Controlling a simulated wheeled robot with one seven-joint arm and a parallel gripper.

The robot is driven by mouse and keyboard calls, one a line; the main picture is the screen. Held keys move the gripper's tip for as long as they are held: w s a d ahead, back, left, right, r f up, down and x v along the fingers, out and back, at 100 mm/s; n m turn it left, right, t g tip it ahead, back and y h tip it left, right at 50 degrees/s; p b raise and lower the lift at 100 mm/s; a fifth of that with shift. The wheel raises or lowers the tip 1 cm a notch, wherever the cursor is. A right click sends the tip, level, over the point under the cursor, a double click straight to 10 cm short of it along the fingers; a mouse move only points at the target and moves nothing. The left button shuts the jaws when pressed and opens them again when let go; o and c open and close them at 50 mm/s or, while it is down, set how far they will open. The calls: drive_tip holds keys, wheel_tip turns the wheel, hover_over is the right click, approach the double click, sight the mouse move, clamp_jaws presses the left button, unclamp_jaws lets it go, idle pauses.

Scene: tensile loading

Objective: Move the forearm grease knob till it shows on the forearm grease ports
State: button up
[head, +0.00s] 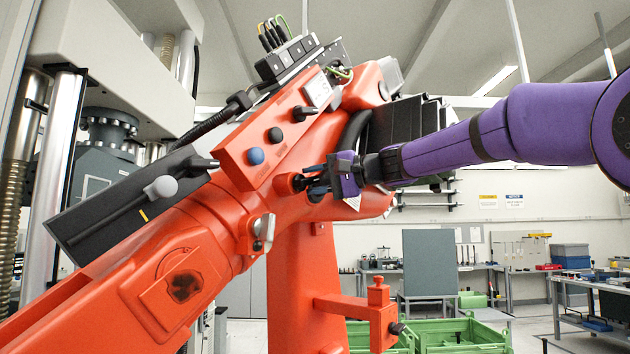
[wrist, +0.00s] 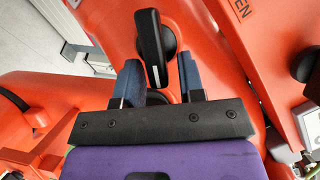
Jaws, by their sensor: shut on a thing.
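A black bar-shaped knob (wrist: 149,42) with a white line stands on the orange arm housing in the wrist view. Its lower end lies between the two blue fingers of my gripper (wrist: 159,78). The white line runs nearly up and down in that picture. In the head view my gripper (head: 316,181) reaches in from the right to the orange housing, its fingers at a dark round fitting beside the panel. The fingers and my purple wrist partly hide the knob there. I cannot read any mark naming the grease ports.
Green crates (head: 462,334) stand on the floor behind.

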drive_tip(key=o, duration=0.6)
drive_tip(key=v, duration=1)
drive_tip(key=shift+s+d, duration=0.15)
drive_tip(key=shift+d, duration=0.25)
drive_tip(key=s+d+f+h, duration=0.5)
drive_tip(key=s+d+f, duration=0.1)
drive_tip(key=s+f, duration=0.5)
drive_tip(key=s+d+f+h, duration=0.5)
drive_tip(key=s+f, duration=0.6)
drive_tip(key=f, duration=0.1)
drive_tip(key=s+d+f+n+h, duration=0.1)
drive_tip(key=s+d+f+h, duration=0.4)
drive_tip(key=s+f, duration=0.6)
drive_tip(key=shift+d+f+g+h, duration=0.15)
drive_tip(key=shift+d+h, duration=0.05)
drive_tip(key=shift+d, duration=0.25)
drive_tip(key=shift+d+f+g+h, duration=0.1)
drive_tip(key=shift+d+g+h, duration=0.1)
drive_tip(key=shift+d, duration=0.25)
